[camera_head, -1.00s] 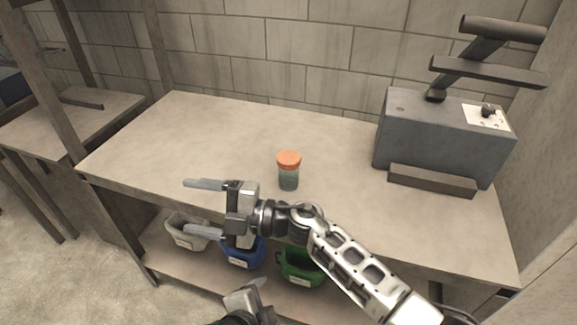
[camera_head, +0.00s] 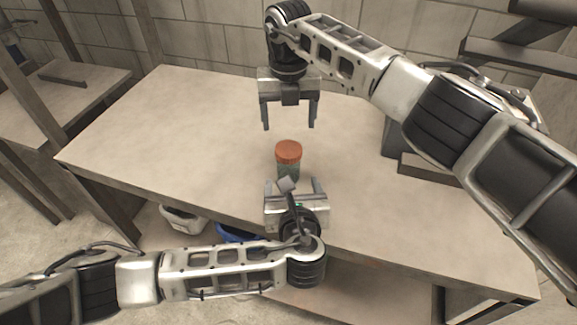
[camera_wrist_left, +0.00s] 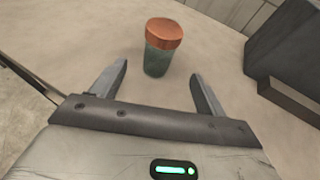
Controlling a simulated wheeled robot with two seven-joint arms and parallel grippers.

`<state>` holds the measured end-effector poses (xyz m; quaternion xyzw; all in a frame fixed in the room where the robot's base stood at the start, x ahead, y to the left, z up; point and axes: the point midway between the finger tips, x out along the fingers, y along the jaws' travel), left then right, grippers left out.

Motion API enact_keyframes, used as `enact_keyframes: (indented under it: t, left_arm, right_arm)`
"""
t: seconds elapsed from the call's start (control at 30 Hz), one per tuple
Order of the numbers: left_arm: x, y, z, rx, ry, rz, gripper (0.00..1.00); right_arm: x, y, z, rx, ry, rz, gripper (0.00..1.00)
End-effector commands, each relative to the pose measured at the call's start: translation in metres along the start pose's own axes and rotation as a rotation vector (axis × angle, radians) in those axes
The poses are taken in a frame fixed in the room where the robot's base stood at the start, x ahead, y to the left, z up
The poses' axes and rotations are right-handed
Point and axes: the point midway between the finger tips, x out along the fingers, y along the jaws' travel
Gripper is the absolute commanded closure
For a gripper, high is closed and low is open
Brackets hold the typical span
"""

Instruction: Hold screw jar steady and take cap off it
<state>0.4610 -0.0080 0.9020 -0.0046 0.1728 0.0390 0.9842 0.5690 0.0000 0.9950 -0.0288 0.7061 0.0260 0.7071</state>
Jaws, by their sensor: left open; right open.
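The screw jar (camera_head: 288,171) stands upright on the workbench with its orange-brown cap (camera_head: 288,150) on top. Its body is dark green. My left gripper (camera_head: 297,184) is open at the near side of the jar, its fingers pointing toward it, and partly covers the jar's lower part. In the left wrist view the jar (camera_wrist_left: 157,61) stands beyond the fingertips, between their lines, with its cap (camera_wrist_left: 164,33) in full sight. My right gripper (camera_head: 290,127) is open, pointing down, above and behind the jar, apart from the cap.
The workbench (camera_head: 160,140) is clear to the left of the jar. A grey machine (camera_head: 395,140) stands at the right, mostly hidden behind my right arm. Bins, one white (camera_head: 184,218) and one blue (camera_head: 238,233), sit on the shelf below.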

Motion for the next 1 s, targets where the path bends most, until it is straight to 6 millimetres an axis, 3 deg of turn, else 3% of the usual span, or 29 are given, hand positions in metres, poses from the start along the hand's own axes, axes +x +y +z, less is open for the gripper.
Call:
enact_keyframes:
  t: [0.3, 0.5, 0.7, 1.0]
  left_arm:
    - [0.065, 0.000, 0.001, -0.002, 0.000, 0.002, 0.26]
    - [0.097, 0.000, 0.000, -0.002, 0.001, 0.001, 0.26]
    - [0.113, 0.000, 0.000, -0.003, 0.002, -0.001, 0.26]
    - [0.116, 0.000, -0.001, -0.004, 0.003, -0.002, 0.26]
  right_arm:
    - [0.000, 0.000, 0.000, -0.001, 0.001, 0.003, 0.26]
    - [0.001, 0.001, 0.000, -0.001, 0.001, 0.004, 0.26]
    - [0.001, 0.001, 0.000, -0.001, 0.001, 0.004, 0.26]
    - [0.001, 0.001, 0.000, -0.001, 0.001, 0.004, 0.26]
